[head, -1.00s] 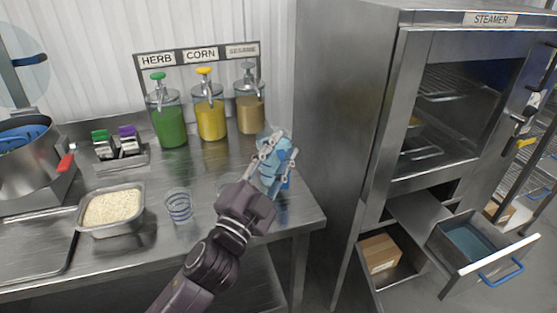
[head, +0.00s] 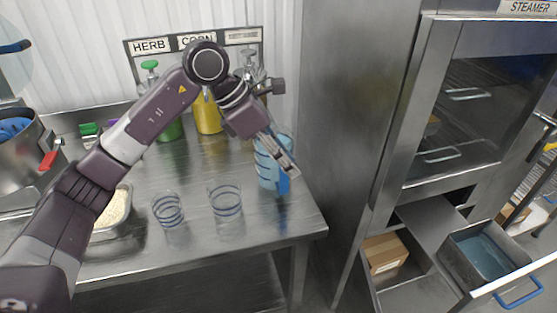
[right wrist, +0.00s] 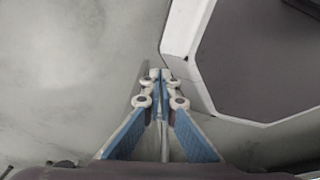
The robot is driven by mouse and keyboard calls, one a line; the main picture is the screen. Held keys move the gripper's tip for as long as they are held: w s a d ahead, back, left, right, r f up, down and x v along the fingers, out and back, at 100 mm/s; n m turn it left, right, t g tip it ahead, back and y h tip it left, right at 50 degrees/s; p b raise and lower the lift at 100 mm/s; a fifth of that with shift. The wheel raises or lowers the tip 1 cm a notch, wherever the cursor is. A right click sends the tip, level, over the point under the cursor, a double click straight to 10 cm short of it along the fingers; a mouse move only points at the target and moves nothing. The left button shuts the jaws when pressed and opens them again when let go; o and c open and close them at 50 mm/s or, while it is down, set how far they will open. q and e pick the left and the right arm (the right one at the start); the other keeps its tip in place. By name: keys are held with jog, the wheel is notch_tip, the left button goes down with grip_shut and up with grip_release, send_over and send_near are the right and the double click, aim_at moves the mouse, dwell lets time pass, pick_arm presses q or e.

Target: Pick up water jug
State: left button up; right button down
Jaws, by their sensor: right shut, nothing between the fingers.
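The water jug (head: 266,172), a clear blue-tinted vessel with a blue handle (head: 283,184), stands upright near the right end of the steel counter in the head view. My left gripper (head: 291,168) reaches down from above, in front of the jug's right side and just above the handle. Its fingers are seen nearly edge-on, so I cannot tell whether they are open or touch the jug. Part of the jug is hidden behind the gripper. My right gripper (right wrist: 160,77) shows in the right wrist view, shut and empty, above grey floor.
Two striped glasses, one (head: 168,209) left and one (head: 225,198) right, stand left of the jug. Behind are sauce dispensers, including the yellow one (head: 208,118). A rice tray (head: 126,209) is partly hidden by my arm. A tall steel steamer (head: 400,150) stands right, its lower drawer (head: 490,255) open.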

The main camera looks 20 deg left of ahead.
pick_arm(q)
jog(key=w+a+y, duration=0.1)
jog(key=a+y, duration=0.1)
jog(key=a, duration=0.3)
jog(key=p, duration=0.2)
send_near(283, 193)
jog(key=x, duration=0.4)
jog(key=w+x, duration=0.1)
jog(key=x, duration=0.1)
jog(key=shift+d+r, duration=0.1)
jog(key=shift+d, duration=0.35)
jog(key=shift+w+d+f, duration=0.1)
jog(key=shift+w+f, duration=0.1)
jog(key=shift+f, duration=0.3)
jog(key=shift+c, duration=0.9)
grip_shut()
jog(key=shift+w+r, duration=0.1)
jog(key=shift+r, duration=0.05)
